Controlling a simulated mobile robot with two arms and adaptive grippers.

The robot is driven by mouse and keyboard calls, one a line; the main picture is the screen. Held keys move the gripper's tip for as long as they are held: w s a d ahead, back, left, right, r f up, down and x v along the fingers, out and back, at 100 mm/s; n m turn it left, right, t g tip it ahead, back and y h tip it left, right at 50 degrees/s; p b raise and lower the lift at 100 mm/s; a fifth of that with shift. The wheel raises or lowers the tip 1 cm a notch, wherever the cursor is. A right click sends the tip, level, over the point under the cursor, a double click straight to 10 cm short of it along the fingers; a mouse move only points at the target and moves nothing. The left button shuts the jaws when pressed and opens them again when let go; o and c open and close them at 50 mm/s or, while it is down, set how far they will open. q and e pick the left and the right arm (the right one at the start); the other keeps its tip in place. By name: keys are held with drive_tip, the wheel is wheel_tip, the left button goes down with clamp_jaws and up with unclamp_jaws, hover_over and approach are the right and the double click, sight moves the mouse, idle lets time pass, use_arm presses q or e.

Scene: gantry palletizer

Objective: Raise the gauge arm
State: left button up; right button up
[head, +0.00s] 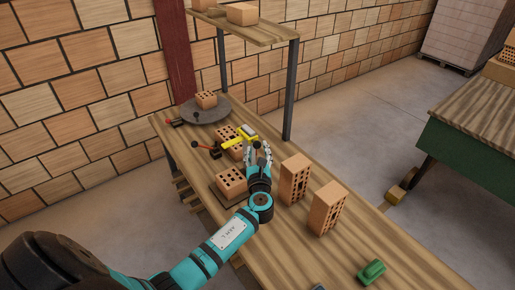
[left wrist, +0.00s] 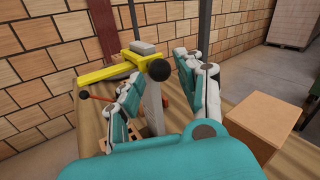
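The gauge's yellow arm (head: 236,141) lies slanted, close to level, beyond my left gripper. In the left wrist view the yellow arm (left wrist: 104,75) reaches left from a black round knob (left wrist: 159,70) above a grey upright (left wrist: 153,108). My left gripper (head: 257,156) is over the bench near the gauge. In the left wrist view its fingers (left wrist: 162,78) stand apart, one on each side of the knob and upright. I see no clear contact with them. My right gripper is in neither view.
Two upright bricks (head: 294,178) (head: 327,208) stand right of my left arm on the wooden bench (head: 290,250). Other bricks (head: 231,181) lie to its left. A red rod with a black ball (head: 195,145) and a grey turntable (head: 190,112) are farther back. A shelf post (head: 290,90) rises behind.

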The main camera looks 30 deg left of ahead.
use_arm(q)
drive_tip(key=v, duration=1)
drive_tip(key=shift+r, duration=0.15)
drive_tip(key=shift+s, duration=0.15)
